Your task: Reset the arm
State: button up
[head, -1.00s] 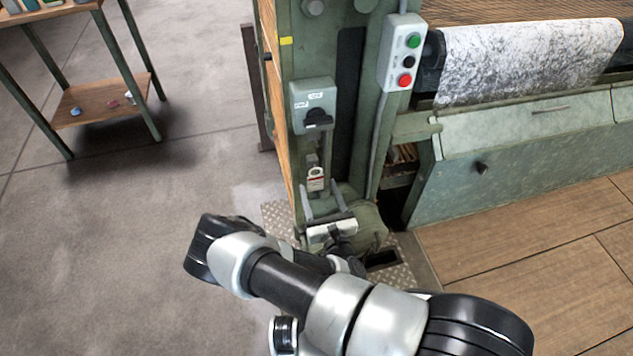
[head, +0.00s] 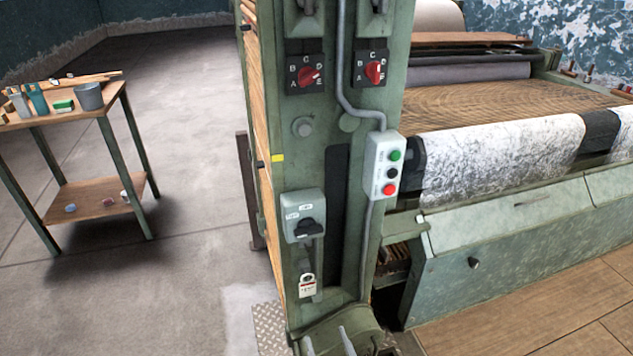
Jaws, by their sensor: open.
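Only the two fingertips of my gripper (head: 327,338) show, at the bottom edge of the head view. They stand apart with nothing seen between them. They are in front of the rounded green housing at the foot of the machine's post (head: 322,180), below the padlock. The rest of my arm is out of the picture.
The post carries two red rotary knobs (head: 310,76), a push-button box (head: 384,166), a grey switch box (head: 304,216) and a white-labelled padlock (head: 307,286). The machine bed and rollers extend right. A small table (head: 98,112) stands left, with open floor (head: 190,180) between.

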jog(key=w+d+r+m+h, duration=0.35)
jog(key=r+m+h, duration=0.35)
jog(key=r+h, duration=0.25)
jog(key=w+d+r+m+h, duration=0.3)
jog(key=d+r+m+h, duration=0.2)
jog(key=r+m+h, duration=0.4)
jog(key=s+d+r+m+g, duration=1.15)
jog(key=m+g, duration=0.25)
jog(key=g, duration=0.4)
jog(key=s+a+r+m+t+y, duration=0.3)
jog(key=a+r+m+y, duration=0.2)
jog(key=r+y, duration=0.2)
jog(key=s+a+r+m+t+y, duration=0.2)
jog(key=a+r+m+t+y, duration=0.15)
jog(key=r+y, duration=0.25)
notch_tip(320, 180, up, 21)
jog(key=p, duration=2)
jog(key=shift+s+a+r+m, duration=0.15)
jog(key=shift+a+m, duration=0.2)
jog(key=shift+a, duration=0.05)
jog(key=shift+y, duration=0.25)
